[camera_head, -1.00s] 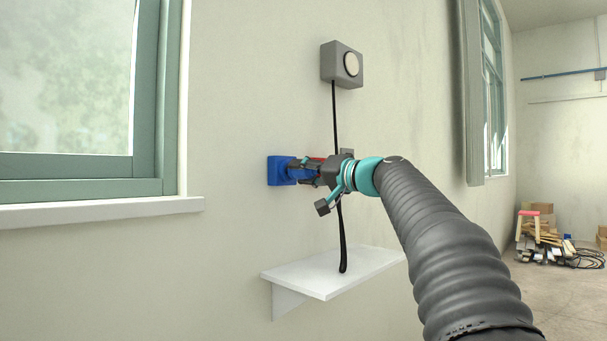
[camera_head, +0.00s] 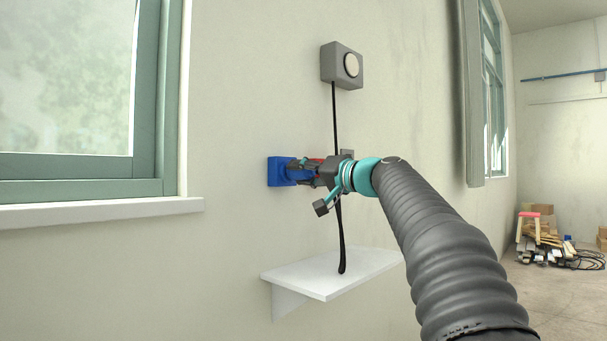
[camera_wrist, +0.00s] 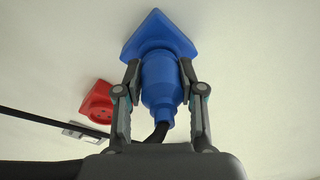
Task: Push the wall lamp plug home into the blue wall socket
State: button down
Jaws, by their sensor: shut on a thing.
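The blue wall socket (camera_head: 274,171) is fixed to the wall left of the lamp cable; in the wrist view its blue plate (camera_wrist: 152,30) is at the top. My gripper (camera_head: 300,171) is shut on the blue plug (camera_wrist: 160,85), with one finger on each side of its body in the wrist view. The plug is lined up with the socket and its front meets the socket's collar; I cannot tell how deep it sits. A black cable leaves the plug's rear toward my palm. The wall lamp (camera_head: 342,65) is a grey box with a round pale face above.
A red socket (camera_wrist: 98,102) and a small pale plate (camera_wrist: 85,131) are on the wall beside the blue socket. The black cable (camera_head: 341,235) hangs down to a white shelf (camera_head: 325,283) below. A window sill (camera_head: 100,213) juts out at left.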

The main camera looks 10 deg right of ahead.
jog(key=shift+w+a, duration=0.1)
jog(key=shift+w, duration=0.05)
jog(key=c, duration=0.6)
grip_release()
jog(key=shift+b+v, duration=1.8)
jog(key=shift+v, duration=2.25)
jog(key=shift+a+r, duration=0.1)
jog(key=shift+r, duration=0.15)
